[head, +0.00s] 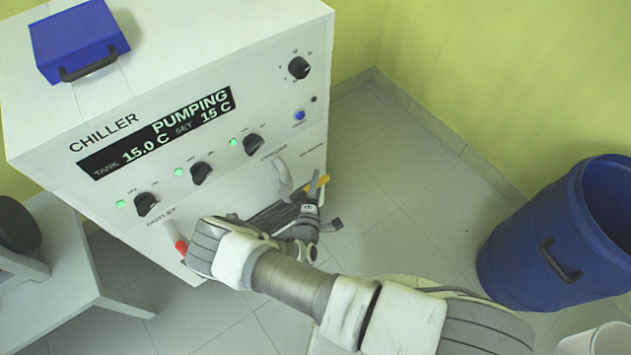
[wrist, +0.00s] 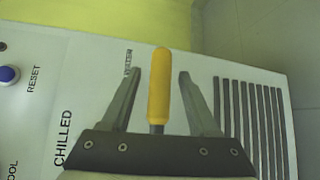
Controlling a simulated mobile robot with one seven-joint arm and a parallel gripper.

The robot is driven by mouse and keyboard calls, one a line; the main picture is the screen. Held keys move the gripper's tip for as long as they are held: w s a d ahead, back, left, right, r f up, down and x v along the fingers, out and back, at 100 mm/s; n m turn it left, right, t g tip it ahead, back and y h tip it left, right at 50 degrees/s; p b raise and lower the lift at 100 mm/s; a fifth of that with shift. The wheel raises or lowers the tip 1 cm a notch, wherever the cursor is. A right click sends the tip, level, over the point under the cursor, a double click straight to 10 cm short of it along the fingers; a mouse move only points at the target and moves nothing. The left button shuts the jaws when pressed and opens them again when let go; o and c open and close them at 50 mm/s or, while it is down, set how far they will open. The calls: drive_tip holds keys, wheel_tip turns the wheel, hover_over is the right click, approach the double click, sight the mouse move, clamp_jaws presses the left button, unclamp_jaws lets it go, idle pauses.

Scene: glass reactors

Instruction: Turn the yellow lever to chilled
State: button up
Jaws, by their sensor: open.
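The yellow lever (wrist: 159,85) shows in the wrist view as a rounded yellow grip on a short metal stem, lying between the two fingers of my gripper (wrist: 160,74). The fingers are open, with a visible gap on each side of the lever. The word CHILLED is printed on the white panel (wrist: 85,90) to the left, and smaller lettering, perhaps WATER, is beside the left fingertip. In the head view the lever's yellow end (head: 322,181) shows at the chiller's lower right, beside my gripper (head: 312,192); my arm hides much around it.
The white chiller (head: 240,40) carries a lit display, several black knobs and a blue box (head: 75,40) on top. A red-tipped lever (head: 181,247) is left of my wrist. A blue barrel (head: 535,250) stands right. Dark vent slots (wrist: 250,120) lie right of the fingers.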

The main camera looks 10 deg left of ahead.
clamp_jaws()
idle(0.3)
idle(1.1)
